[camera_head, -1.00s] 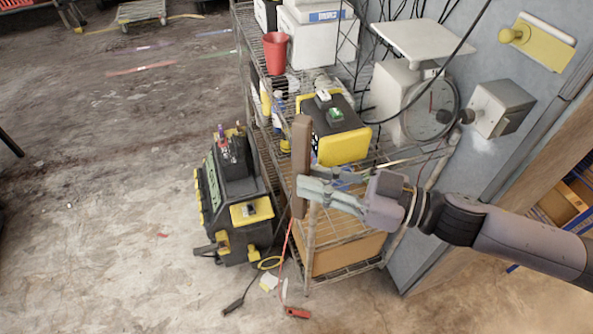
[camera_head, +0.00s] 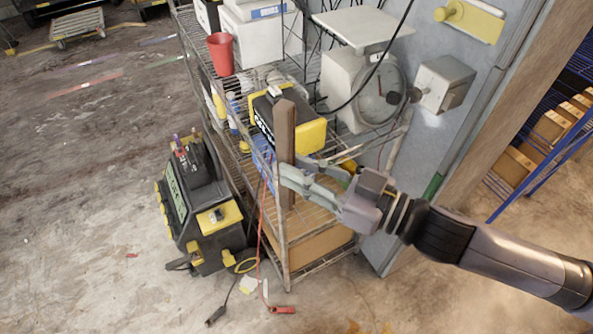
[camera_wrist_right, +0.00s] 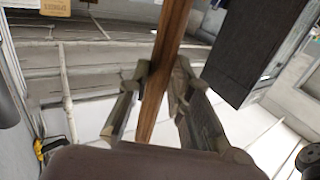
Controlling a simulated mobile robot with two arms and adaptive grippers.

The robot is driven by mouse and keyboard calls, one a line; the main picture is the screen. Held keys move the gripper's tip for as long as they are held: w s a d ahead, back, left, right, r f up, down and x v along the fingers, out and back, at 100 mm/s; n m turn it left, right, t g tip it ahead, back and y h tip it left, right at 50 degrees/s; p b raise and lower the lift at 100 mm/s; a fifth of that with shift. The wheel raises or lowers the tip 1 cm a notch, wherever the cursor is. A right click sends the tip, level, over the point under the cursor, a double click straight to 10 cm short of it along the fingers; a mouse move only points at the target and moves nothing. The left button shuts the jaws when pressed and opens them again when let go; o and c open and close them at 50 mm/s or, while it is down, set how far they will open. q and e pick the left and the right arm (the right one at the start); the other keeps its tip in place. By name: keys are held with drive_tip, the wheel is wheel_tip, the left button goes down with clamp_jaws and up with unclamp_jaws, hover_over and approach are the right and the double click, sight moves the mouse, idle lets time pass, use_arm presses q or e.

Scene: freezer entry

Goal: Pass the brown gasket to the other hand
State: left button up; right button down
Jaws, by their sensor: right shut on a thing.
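The brown gasket (camera_head: 285,145) is a long, flat, dark brown bar. It stands nearly upright in the head view, in front of the wire shelf. My right gripper (camera_head: 287,172) is shut on it around its lower middle, with the arm coming in from the right. In the right wrist view the gasket (camera_wrist_right: 167,50) runs up between the two fingers of the right gripper (camera_wrist_right: 158,85), which press on it from both sides. My left gripper is in neither view.
A wire shelf (camera_head: 283,235) behind the gasket holds a yellow-black case (camera_head: 310,135), a red cup (camera_head: 221,53) and a dial scale (camera_head: 352,85). A black-yellow machine (camera_head: 200,200) stands on the floor to its left. The concrete floor (camera_head: 80,200) at left is open.

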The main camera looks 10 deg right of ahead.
drive_tip(key=w+a+f+n+g+y, duration=0.1)
drive_tip(key=w+a+f+g, duration=0.1)
drive_tip(key=w+f, duration=0.3)
drive_tip(key=shift+a+n, duration=0.4)
idle(0.5)
drive_tip(key=shift+s+d+g+y, duration=0.1)
drive_tip(key=shift+g+y, duration=0.3)
drive_tip(key=shift+g, duration=0.1)
drive_tip(key=shift+s+d+n+g+y, duration=0.2)
drive_tip(key=shift+d+n+g, duration=0.25)
drive_tip(key=shift+n+g, duration=0.45)
drive_tip(key=shift+s+d+n+g+y, duration=0.15)
drive_tip(key=shift+d+n+g+y, duration=0.35)
drive_tip(key=shift+g, duration=0.75)
drive_tip(key=shift+s+d+n+g+y, duration=0.15)
drive_tip(key=shift+d+n+g, duration=0.3)
drive_tip(key=shift+n+g, duration=0.55)
